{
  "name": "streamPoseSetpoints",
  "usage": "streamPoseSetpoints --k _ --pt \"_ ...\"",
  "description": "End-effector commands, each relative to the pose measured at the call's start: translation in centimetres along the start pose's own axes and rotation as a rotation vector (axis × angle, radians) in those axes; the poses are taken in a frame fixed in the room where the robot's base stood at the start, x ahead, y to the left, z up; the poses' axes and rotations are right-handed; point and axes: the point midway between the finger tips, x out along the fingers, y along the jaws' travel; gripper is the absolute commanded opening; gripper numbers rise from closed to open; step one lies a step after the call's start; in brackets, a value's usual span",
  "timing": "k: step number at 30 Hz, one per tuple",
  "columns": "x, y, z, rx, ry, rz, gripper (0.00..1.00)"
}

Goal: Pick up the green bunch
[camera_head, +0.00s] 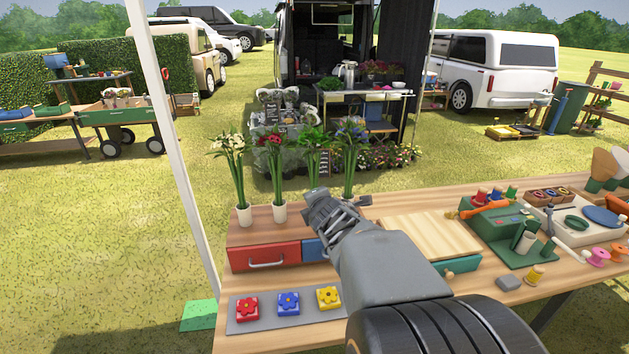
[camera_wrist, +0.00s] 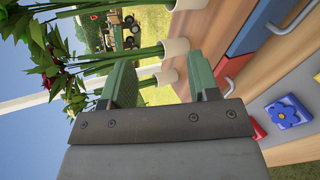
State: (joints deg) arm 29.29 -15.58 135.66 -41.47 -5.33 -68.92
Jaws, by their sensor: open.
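The green bunch (camera_head: 315,142) is a leafy, long-stemmed plant standing upright in the back row on the table, between the red bunch (camera_head: 270,145) and the blue-purple bunch (camera_head: 350,140). Its lower stems and vase are hidden behind my gripper (camera_head: 325,205) in the head view. My gripper is open and empty, low in front of the vases. In the wrist view, my gripper's two green fingers (camera_wrist: 162,85) are spread apart. Pale vases (camera_wrist: 176,48) and green stems lie sideways just beyond them; I cannot tell for certain which bunch is which there.
The white bunch (camera_head: 233,155) stands at the left end of the row. A red drawer (camera_head: 263,257) and a blue drawer front (camera_head: 314,250) lie below the vases. Flower tiles (camera_head: 288,303) lie in front on a grey mat. A wooden board (camera_head: 425,235) is to the right.

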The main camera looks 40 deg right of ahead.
Motion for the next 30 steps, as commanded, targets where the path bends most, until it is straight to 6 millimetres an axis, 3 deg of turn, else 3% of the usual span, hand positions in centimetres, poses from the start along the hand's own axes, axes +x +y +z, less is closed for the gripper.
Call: streamPoseSetpoints --k 1,3,6,12,17,30 --pt "1.1 -0.2 1.8 -0.188 -0.005 0.055 0.55" --pt "1.9 0.0 3.5 -0.457 -0.006 0.140 0.55" --pt "2.5 -0.3 4.9 -0.781 -0.002 0.244 0.55" --pt "2.6 -1.4 6.1 -1.191 0.008 0.403 0.55" --pt "3.1 -1.6 6.0 -1.325 0.013 0.468 0.55" --pt "9.2 0.7 4.0 -1.351 0.013 0.482 0.55"
